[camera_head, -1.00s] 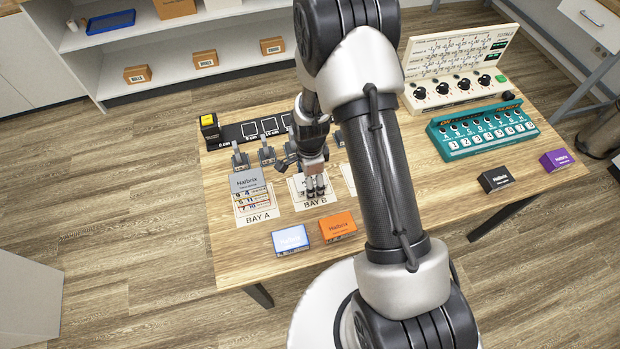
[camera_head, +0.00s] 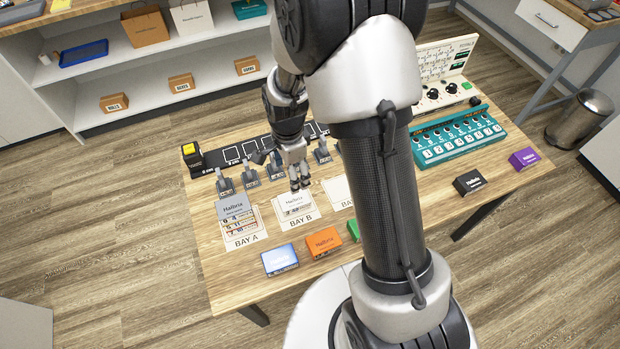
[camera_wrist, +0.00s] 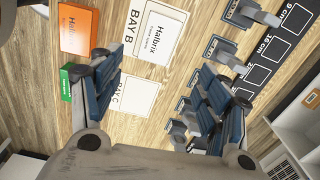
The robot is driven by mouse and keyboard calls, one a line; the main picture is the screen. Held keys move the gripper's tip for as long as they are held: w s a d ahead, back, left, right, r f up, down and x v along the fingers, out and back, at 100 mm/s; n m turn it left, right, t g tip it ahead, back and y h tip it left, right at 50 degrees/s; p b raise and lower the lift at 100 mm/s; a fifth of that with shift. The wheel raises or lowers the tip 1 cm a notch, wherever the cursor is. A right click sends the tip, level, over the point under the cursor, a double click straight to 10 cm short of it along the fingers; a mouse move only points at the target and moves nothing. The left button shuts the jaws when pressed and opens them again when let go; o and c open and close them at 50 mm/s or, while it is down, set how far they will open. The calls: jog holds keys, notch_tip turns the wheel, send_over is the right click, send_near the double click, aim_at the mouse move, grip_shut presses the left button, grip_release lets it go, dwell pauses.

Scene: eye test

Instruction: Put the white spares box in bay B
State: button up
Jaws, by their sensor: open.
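The white spares box (camera_head: 295,204), marked Halbrix, lies flat on the bay B card (camera_head: 297,222). The wrist view also shows the white box (camera_wrist: 160,32), with the BAY B lettering bare along one side of it. My gripper (camera_head: 301,187) is just above and behind the box in the head view. In the wrist view my gripper (camera_wrist: 158,98) has its two blue-padded fingers wide apart with nothing between them. The box is clear of both fingers there.
A grey Halbrix box (camera_head: 235,210) stands in bay A. Blue (camera_head: 279,259), orange (camera_head: 323,242) and partly hidden green (camera_head: 353,230) boxes line the front edge. Levers (camera_head: 250,176) and a black strip stand behind the bays. A teal panel (camera_head: 458,138) is at right.

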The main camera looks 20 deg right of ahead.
jog(key=s+r+n+t, duration=0.1)
jog(key=s+r+n, duration=0.3)
jog(key=r, duration=0.6)
jog(key=s+r+n+t, duration=0.1)
jog(key=s+r+n, duration=0.35)
jog(key=r, duration=0.45)
jog(key=s+r+n+t, duration=0.1)
jog(key=s+r+n, duration=0.2)
jog(key=s, duration=0.3)
jog(key=s+r+n+t, duration=0.1)
jog(key=s+r+n, duration=0.2)
jog(key=s+n, duration=0.2)
jog(key=shift+s+r, duration=0.3)
jog(key=shift+s, duration=0.65)
